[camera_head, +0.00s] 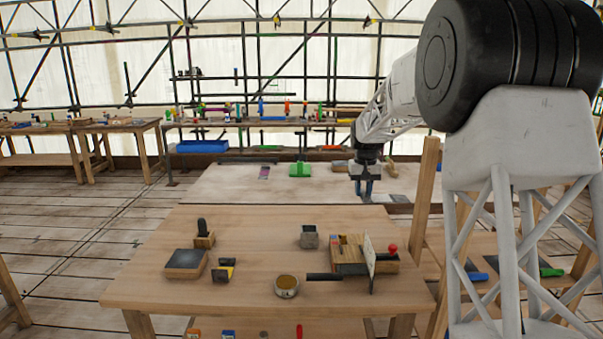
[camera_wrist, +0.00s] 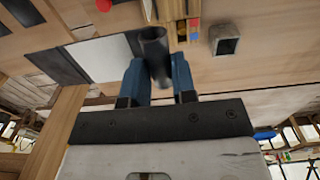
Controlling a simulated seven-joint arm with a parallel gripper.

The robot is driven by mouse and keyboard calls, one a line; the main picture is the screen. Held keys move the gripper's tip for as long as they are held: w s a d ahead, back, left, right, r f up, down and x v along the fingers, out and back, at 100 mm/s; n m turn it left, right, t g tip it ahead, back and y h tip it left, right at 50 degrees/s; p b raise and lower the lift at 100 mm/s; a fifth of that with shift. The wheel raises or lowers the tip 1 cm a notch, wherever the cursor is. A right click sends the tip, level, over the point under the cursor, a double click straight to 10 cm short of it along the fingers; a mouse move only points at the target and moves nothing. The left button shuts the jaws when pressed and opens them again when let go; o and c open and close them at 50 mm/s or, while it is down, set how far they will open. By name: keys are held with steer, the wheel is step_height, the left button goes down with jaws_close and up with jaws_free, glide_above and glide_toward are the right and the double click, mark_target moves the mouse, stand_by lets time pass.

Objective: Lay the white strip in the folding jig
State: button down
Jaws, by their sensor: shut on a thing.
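My gripper (camera_head: 364,190) is low over the near edge of the back table. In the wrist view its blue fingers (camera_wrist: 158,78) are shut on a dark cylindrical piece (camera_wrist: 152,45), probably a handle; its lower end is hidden. A pale flat piece (camera_wrist: 103,58) lies beside the fingers, with a dark flat piece (camera_wrist: 50,52) to its left. I cannot tell whether the pale piece is the white strip. A wooden block with a red ball knob (camera_head: 393,248) and an upright pale plate (camera_head: 371,264), which looks like the folding jig, stands on the front table.
The front table (camera_head: 230,225) also holds a grey cup (camera_head: 309,237), a round tin (camera_head: 287,286), a black rod (camera_head: 324,277), a dark-topped block (camera_head: 186,263) and a yellow-black piece (camera_head: 224,270). A green tool (camera_head: 300,169) lies on the back table. A wooden post (camera_head: 426,185) stands right of my gripper.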

steer(key=s+a+f, duration=0.1)
steer(key=s+f, duration=0.2)
steer(key=f, duration=0.2)
steer(key=shift+s+a+f, duration=0.15)
steer(key=shift+a+f, duration=0.25)
steer(key=shift+f, duration=0.1)
steer(key=s+f+m, duration=0.3)
steer(key=f+m, duration=0.2)
steer(key=m, duration=0.4)
steer(key=s+f+m, duration=0.3)
steer(key=f+m, duration=0.3)
steer(key=m, duration=0.3)
steer(key=shift+s+d+f, duration=0.2)
steer(key=shift+s+f, duration=0.05)
steer(key=shift+f, duration=0.05)
steer(key=shift+w+f, duration=0.25)
steer(key=shift+w, duration=2.4)
steer(key=shift+w+f, duration=0.25)
steer(key=shift+w, duration=2.45)
steer(key=shift+w+f, duration=0.25)
steer(key=shift+w, duration=2.4)
